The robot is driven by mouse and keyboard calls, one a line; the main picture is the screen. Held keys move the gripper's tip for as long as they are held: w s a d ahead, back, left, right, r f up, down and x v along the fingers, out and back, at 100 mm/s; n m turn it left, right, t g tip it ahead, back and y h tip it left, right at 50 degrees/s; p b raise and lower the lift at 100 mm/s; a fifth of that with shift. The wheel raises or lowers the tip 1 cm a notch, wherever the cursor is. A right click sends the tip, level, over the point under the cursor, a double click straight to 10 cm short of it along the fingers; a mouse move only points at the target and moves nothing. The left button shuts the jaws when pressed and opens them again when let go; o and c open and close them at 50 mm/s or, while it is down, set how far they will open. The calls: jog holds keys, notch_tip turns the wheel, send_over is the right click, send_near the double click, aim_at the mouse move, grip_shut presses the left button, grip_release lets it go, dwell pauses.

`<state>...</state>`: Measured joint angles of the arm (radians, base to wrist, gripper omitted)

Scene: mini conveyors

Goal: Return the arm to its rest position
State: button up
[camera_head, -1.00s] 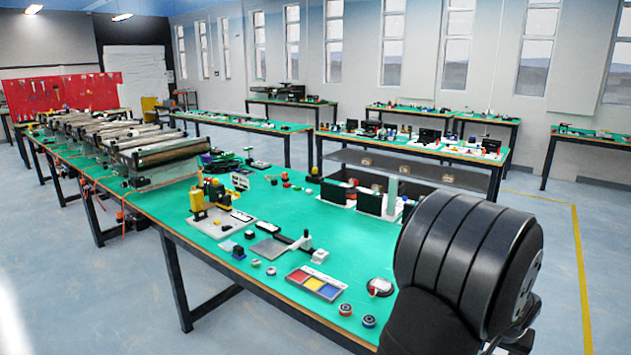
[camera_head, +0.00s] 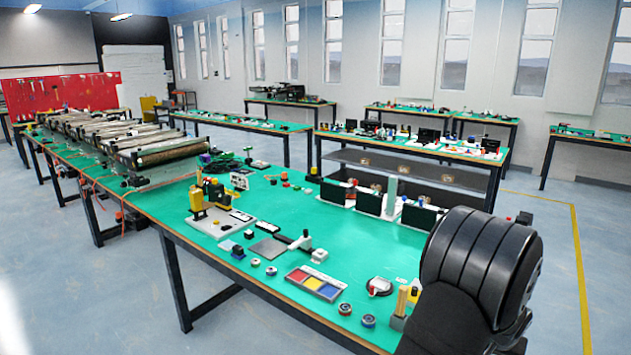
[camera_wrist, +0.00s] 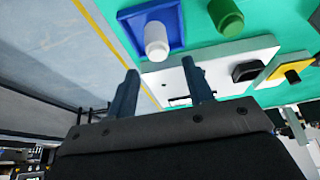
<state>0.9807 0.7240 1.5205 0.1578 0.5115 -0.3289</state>
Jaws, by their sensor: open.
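My arm shows at the lower right of the head view as a thick black ribbed link; the gripper itself is hidden there. In the wrist view my gripper (camera_wrist: 162,82) shows two dark fingers spread apart with nothing between them. Beyond the fingers lies a white plate (camera_wrist: 158,75) on the green bench top. A white cylinder (camera_wrist: 156,38) stands in a blue square tray (camera_wrist: 175,18) past the fingertips. A green cylinder (camera_wrist: 228,15) is to its right.
The green bench (camera_head: 300,215) carries a colour tray (camera_head: 317,283), a yellow device (camera_head: 209,195) and black panels (camera_head: 369,202). Mini conveyors (camera_head: 160,155) stand at the left. In the wrist view a yellow block (camera_wrist: 288,70) lies at the right. Open floor (camera_head: 585,290) is at the right.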

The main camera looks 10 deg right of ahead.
jog(key=s+d+r, duration=0.1)
jog(key=s+r, duration=0.7)
jog(key=s, duration=0.4)
jog(key=w+a+m+g+h, duration=0.1)
jog(key=w+m, duration=0.3)
jog(key=w, duration=2)
jog(key=shift+w+a+f+m, duration=0.25)
jog(key=shift+w+a+m, duration=0.1)
jog(key=shift+w+m, duration=0.05)
jog(key=s+d+r+n+y, duration=0.1)
jog(key=s+d+n, duration=0.1)
jog(key=s, duration=1.5)
jog(key=shift+s+d+r+n, duration=0.25)
jog(key=shift+s+n, duration=0.1)
jog(key=shift+n, duration=0.25)
